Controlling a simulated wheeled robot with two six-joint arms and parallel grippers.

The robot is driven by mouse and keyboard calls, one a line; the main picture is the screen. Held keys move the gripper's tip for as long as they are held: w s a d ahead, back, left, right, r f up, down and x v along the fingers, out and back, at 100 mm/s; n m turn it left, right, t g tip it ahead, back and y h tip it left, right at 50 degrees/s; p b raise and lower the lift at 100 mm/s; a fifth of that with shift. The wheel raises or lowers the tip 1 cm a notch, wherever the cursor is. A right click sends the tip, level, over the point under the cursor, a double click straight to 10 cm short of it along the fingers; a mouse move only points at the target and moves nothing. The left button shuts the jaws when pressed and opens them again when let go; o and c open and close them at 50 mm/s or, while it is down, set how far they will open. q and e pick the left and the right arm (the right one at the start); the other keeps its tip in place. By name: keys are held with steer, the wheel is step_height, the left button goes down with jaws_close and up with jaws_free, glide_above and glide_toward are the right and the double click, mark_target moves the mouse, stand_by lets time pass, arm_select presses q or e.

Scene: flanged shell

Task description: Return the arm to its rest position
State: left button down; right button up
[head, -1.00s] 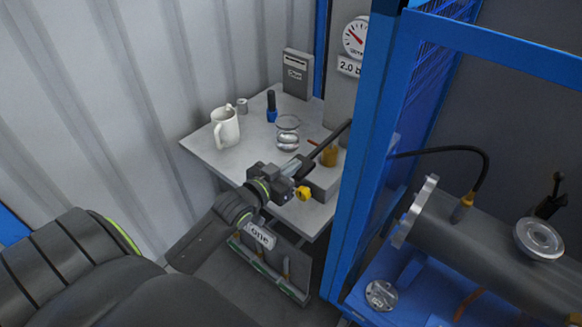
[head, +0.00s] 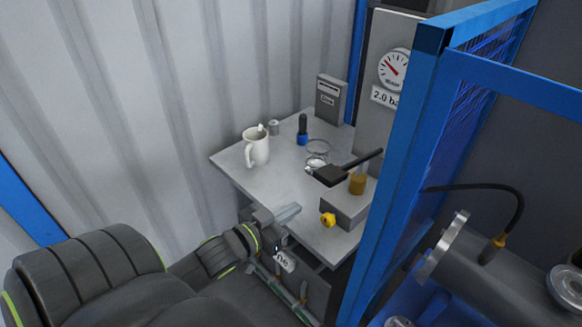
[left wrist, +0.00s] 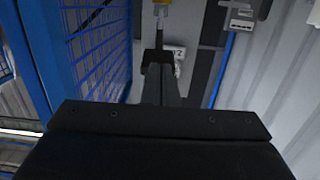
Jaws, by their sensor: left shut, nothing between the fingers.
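My left gripper (head: 288,213) is at the near edge of the small grey table (head: 232,168), apart from the things on it. It is shut and empty. In the left wrist view its closed fingers (left wrist: 160,78) point away from the camera with nothing between them. My left arm comes in from the lower left, bent low in front of the corrugated wall. My right gripper is not in view.
On the table are a white mug (head: 257,147), a blue-and-black bottle (head: 302,130), a glass dish (head: 317,161) and a grey block (head: 345,208) with a yellow knob (head: 328,219). A black-handled tool (head: 332,175) is beside it. A blue frame post (head: 408,150) stands right.

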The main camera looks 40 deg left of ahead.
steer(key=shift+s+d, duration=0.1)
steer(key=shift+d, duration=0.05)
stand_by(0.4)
arm_select(q)
steer(key=s+a+f+n+g+y, duration=0.15)
steer(key=s+a+f+g, duration=0.25)
steer(key=f, duration=1.1)
steer(key=s+a+f+n+g+y, duration=0.1)
steer(key=s+a+f+g+y, duration=0.15)
steer(key=f, duration=1.35)
steer(key=s+d+f+g, duration=0.4)
steer(key=s+f, duration=0.6)
steer(key=s, duration=0.3)
steer(key=s+d+f+g+h, duration=0.1)
steer(key=s+d+f+g, duration=0.4)
steer(key=s+f, duration=0.6)
steer(key=s+d+m, duration=0.1)
steer(key=s, duration=0.2)
steer(key=shift+f+h, duration=0.2)
steer(key=shift+h, duration=0.1)
steer(key=shift+s+a, duration=0.1)
